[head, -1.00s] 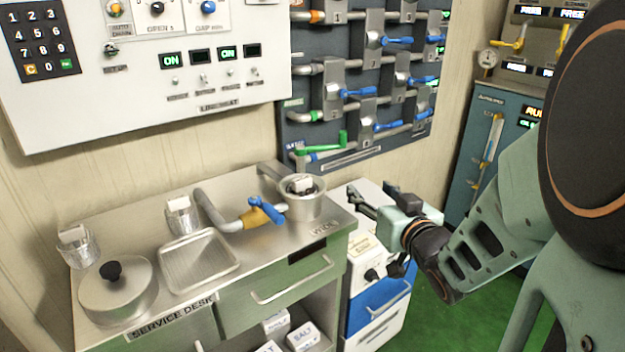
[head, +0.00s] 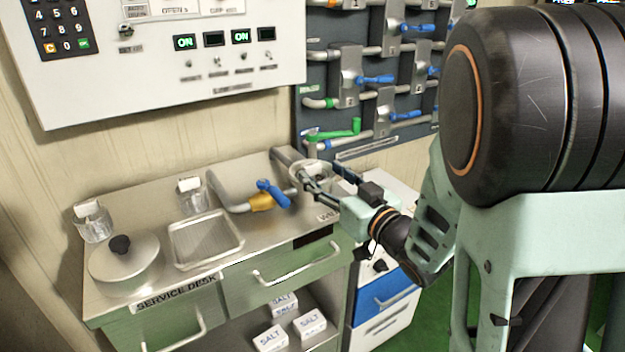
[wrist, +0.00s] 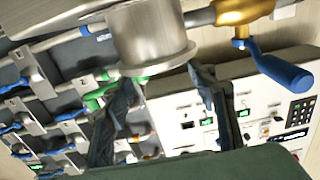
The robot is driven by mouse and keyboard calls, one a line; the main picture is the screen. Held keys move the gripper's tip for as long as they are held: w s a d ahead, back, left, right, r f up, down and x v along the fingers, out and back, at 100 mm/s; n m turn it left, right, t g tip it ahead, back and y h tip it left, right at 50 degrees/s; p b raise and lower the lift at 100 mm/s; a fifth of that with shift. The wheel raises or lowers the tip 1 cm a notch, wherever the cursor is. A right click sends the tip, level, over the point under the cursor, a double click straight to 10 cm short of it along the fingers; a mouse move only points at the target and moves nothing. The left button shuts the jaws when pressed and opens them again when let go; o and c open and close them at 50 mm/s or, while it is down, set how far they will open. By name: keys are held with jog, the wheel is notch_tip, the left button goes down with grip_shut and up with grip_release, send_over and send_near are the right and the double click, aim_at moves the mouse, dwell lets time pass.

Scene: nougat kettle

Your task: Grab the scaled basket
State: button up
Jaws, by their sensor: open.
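The likeliest scaled basket is a round metal vessel with a flared rim (head: 298,181) at the right end of the service desk, by a label that starts with "W". In the wrist view, which is turned over, the vessel's smooth wall (wrist: 150,28) and rim show at the top. My gripper's two fingers (wrist: 165,95) are apart, with nothing between them. I cannot tell whether they touch the vessel.
A pipe with a brass valve and blue handle (head: 272,194) is just left of the vessel. A square tray (head: 206,241), a lidded pot (head: 122,259) and two glass jars stand further left. The wall valve panel (head: 385,85) is behind.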

aim_at(314, 166)
jog(key=x, duration=0.5)
jog(key=shift+w+a, duration=0.1)
jog(key=shift+w, duration=0.1)
jog(key=c, duration=1.3)
jog(key=shift+r, duration=0.1)
